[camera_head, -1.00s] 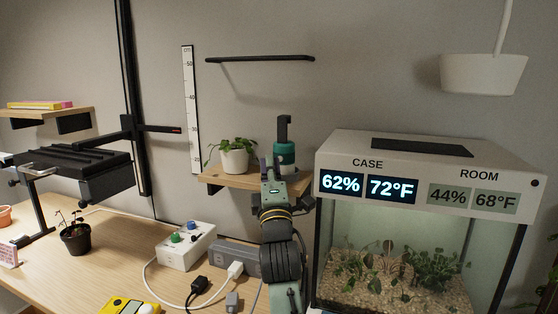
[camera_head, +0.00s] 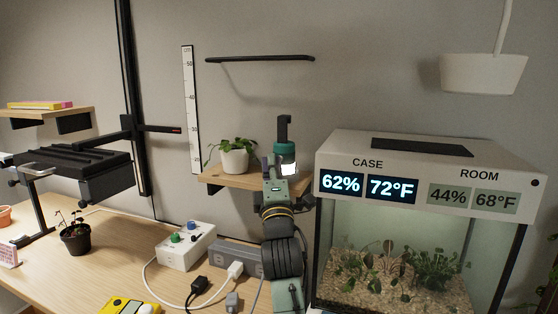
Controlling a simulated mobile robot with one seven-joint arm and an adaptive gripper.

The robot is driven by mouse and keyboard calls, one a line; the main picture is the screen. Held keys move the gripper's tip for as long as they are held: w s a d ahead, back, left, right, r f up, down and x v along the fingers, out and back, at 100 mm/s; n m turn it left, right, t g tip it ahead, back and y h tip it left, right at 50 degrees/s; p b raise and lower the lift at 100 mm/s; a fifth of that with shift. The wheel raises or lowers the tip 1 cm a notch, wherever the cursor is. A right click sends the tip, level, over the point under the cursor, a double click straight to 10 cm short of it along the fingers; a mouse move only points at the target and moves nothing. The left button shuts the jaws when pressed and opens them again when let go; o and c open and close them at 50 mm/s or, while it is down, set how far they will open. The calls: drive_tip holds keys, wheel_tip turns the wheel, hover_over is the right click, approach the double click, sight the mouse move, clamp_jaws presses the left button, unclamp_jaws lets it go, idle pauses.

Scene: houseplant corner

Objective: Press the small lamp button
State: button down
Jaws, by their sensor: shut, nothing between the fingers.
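The small lamp (camera_head: 285,150) stands on the wooden wall shelf, with a teal cap, a black upright handle and a lower part that glows bright white. My gripper (camera_head: 276,170) is in front of the lamp's lower left side and overlaps it in the picture. The gripper is shut with nothing in it. I cannot tell whether its tips touch the lamp. The button cannot be made out; my gripper and arm hide part of the lamp's front.
A potted plant (camera_head: 236,156) stands just left of the lamp on the shelf (camera_head: 215,178). The terrarium case (camera_head: 420,165) stands close on the right. A control box (camera_head: 186,250) and power strip (camera_head: 233,256) with cables lie on the table below.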

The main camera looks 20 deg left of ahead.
drive_tip(key=shift+s, duration=0.55)
drive_tip(key=shift+s, duration=0.1)
drive_tip(key=shift+s+a, duration=0.15)
drive_tip(key=shift+s, duration=2.75)
